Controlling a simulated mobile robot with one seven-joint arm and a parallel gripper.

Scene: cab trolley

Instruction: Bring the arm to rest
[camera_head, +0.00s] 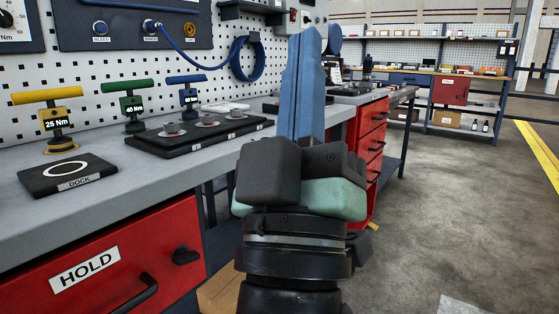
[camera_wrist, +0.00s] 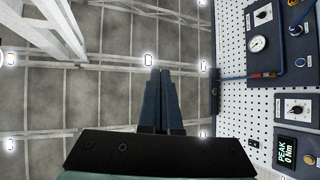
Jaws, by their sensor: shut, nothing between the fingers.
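My gripper (camera_head: 308,42) stands upright in the middle of the head view, its long blue fingers pointing up. The fingers lie together with nothing between them. The fingers also show together in the wrist view (camera_wrist: 161,74), pointing toward the ceiling. My gripper is in front of the bench and apart from the things on it. My fingers hide part of the pegboard wall and bench behind them.
A grey bench (camera_head: 140,165) runs along the left, with yellow (camera_head: 52,117), green (camera_head: 129,105) and blue (camera_head: 187,88) T-handle tools, a DOCK pad (camera_head: 68,185) and a black tray (camera_head: 205,145). A red HOLD drawer (camera_head: 100,262) is below. The floor at right (camera_head: 440,210) is clear.

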